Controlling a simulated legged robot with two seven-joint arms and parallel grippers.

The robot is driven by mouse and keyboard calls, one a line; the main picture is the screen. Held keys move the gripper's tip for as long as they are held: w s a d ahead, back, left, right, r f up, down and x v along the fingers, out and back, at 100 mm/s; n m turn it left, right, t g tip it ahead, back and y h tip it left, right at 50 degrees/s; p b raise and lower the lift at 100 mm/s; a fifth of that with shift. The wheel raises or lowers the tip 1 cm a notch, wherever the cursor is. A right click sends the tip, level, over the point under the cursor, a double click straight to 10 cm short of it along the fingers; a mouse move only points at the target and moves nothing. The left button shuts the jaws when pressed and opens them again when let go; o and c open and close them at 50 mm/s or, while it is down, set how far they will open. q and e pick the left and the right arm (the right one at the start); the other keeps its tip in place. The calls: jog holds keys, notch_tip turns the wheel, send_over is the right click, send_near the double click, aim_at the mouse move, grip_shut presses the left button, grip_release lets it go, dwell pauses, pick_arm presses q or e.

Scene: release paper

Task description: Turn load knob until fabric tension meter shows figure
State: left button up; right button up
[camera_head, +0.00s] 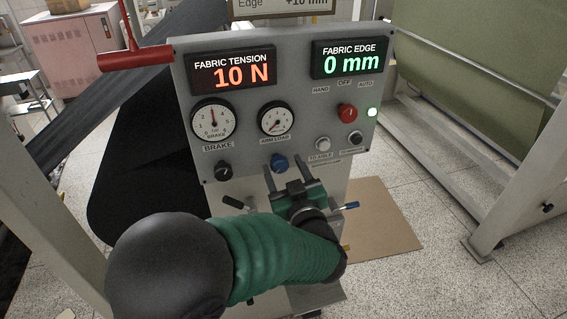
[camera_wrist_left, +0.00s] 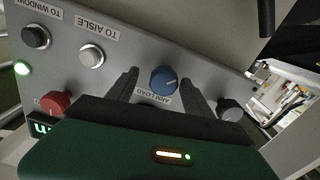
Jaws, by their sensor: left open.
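The blue load knob (camera_head: 279,163) sits on the grey panel below the ARM LOAD gauge (camera_head: 276,121), whose needle points to the lower left. The fabric tension meter (camera_head: 233,73) reads 10 N in orange. My left gripper (camera_head: 283,173) is open in front of the panel's lower edge, its fingers pointing at the blue knob. In the left wrist view the blue knob (camera_wrist_left: 164,80) appears between the two spread fingers (camera_wrist_left: 160,95). I cannot tell whether they touch it. My right gripper is not in view.
A black BRAKE knob (camera_head: 223,171) sits left of the blue knob. A red selector (camera_head: 347,112), lit green lamp (camera_head: 372,112) and push buttons are at the right. The fabric edge display (camera_head: 350,60) reads 0 mm. A red handle (camera_head: 134,54) sticks out at upper left.

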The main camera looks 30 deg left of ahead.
pick_arm(q)
jog(key=shift+w+a, duration=0.2)
jog(key=shift+a, duration=0.45)
jog(key=shift+w+a+f, duration=0.2)
jog(key=shift+w+a, duration=0.05)
jog(key=shift+a, duration=0.3)
jog(key=shift+d+r, duration=0.1)
jog(key=shift+d, duration=0.25)
jog(key=c, duration=0.6)
jog(key=shift+a, duration=0.1)
grip_shut()
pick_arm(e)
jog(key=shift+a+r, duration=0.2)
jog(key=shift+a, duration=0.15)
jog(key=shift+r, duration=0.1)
